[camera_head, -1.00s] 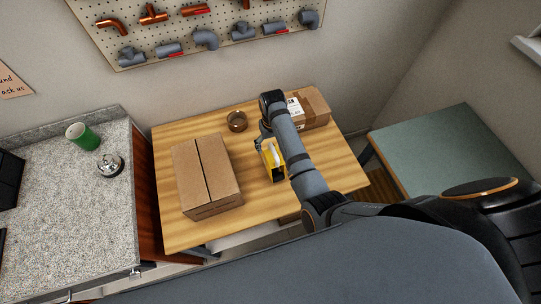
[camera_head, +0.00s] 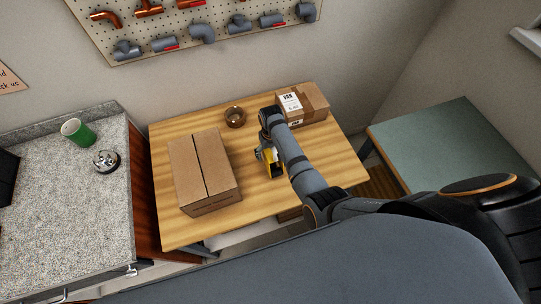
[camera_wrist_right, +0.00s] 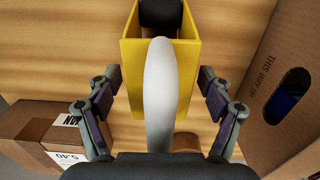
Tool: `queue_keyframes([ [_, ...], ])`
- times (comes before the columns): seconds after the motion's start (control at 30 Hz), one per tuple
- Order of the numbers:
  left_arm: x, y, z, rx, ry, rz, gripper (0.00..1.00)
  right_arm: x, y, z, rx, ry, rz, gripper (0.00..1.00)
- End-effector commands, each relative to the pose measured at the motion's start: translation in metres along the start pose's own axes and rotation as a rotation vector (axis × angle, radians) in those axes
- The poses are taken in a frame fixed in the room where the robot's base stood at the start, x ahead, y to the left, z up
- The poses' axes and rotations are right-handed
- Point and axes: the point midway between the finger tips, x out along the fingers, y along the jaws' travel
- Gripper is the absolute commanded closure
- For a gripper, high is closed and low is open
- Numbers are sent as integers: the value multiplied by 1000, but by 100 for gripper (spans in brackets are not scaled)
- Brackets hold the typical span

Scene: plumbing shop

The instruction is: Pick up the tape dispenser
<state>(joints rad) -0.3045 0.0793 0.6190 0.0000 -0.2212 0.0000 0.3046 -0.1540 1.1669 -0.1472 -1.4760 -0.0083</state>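The yellow tape dispenser (camera_head: 275,167) stands on the wooden table, partly hidden by my right arm in the head view. In the right wrist view the dispenser (camera_wrist_right: 185,75) is a yellow body with a white curved part along its middle and a black part at its far end. My right gripper (camera_head: 264,153) is right at the dispenser. In the wrist view the right gripper (camera_wrist_right: 160,98) is open, with one finger on each side of the dispenser and gaps between the fingers and its sides. My left gripper is not in view.
A large cardboard box (camera_head: 204,170) stands left of the dispenser. A smaller labelled box (camera_head: 312,102) and a brown tape roll (camera_head: 235,116) are at the table's back. A granite counter (camera_head: 60,210) is at the left, a green-topped table (camera_head: 440,150) at the right.

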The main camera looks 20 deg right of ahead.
Motion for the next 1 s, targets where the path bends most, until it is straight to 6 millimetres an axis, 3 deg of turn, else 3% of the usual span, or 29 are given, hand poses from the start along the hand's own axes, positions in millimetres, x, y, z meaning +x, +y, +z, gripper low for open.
queue_keyframes([
  [0.07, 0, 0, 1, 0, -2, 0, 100, 0, 0, 0, 0, 0, 0, 32],
  [0.53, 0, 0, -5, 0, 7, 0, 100, 0, 0, 0, 0, 0, 0, 96],
  [0.83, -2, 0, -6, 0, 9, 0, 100, -3, 0, -1, 0, 2, 0, 96],
  [1.0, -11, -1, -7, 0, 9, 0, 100, -15, 1, -4, 0, 3, 0, 96],
])
